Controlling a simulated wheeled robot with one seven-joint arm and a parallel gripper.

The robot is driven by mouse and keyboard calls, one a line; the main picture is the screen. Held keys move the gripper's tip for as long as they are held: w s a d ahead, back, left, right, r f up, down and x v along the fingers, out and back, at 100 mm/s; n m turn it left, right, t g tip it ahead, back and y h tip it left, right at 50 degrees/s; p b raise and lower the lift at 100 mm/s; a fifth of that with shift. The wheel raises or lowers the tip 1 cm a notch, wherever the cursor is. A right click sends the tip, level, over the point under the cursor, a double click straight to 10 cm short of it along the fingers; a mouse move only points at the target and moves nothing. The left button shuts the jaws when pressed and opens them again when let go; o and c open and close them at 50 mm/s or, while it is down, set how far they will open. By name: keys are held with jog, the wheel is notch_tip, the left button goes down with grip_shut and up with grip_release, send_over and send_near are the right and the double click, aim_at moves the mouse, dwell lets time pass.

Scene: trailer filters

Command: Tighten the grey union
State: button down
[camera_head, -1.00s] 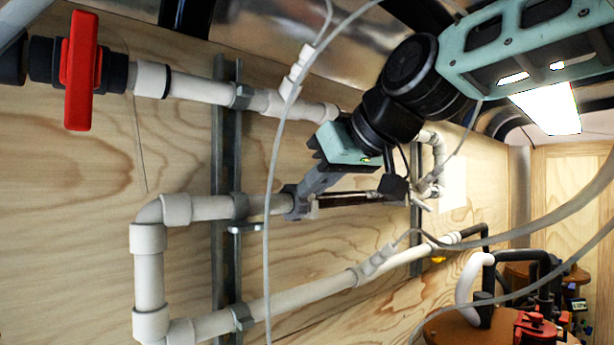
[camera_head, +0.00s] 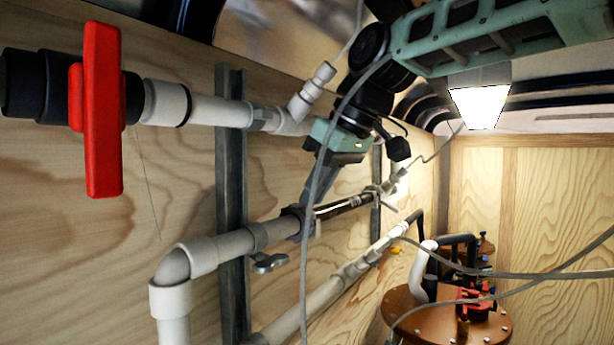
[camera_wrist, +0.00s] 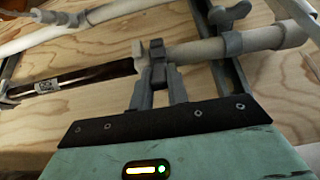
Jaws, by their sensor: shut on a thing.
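The grey union (camera_head: 292,212) sits on the middle horizontal pipe, where the white pipe meets a dark brown tube (camera_head: 343,205). My gripper (camera_head: 300,224) comes down from the upper right with its fingers around the union. In the wrist view, my gripper (camera_wrist: 157,72) is shut on the union (camera_wrist: 157,48), its two fingers close together. The fingers hide much of the union, and I cannot tell how tight its thread is.
A red-handled valve (camera_head: 102,108) is at upper left on the upper pipe. A metal rail (camera_head: 231,170) stands behind the pipes. A thin grey hose (camera_head: 312,215) hangs in front of my gripper. A brown round lid (camera_head: 400,312) with black fittings is at lower right.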

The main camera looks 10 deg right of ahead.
dwell(0.5)
jog(key=c, duration=1.4)
grip_release()
jog(key=shift+o, duration=0.2)
jog(key=b+v, duration=0.2)
jog(key=v, duration=1)
jog(key=shift+w+a+r, duration=0.1)
jog(key=shift+w, duration=0.05)
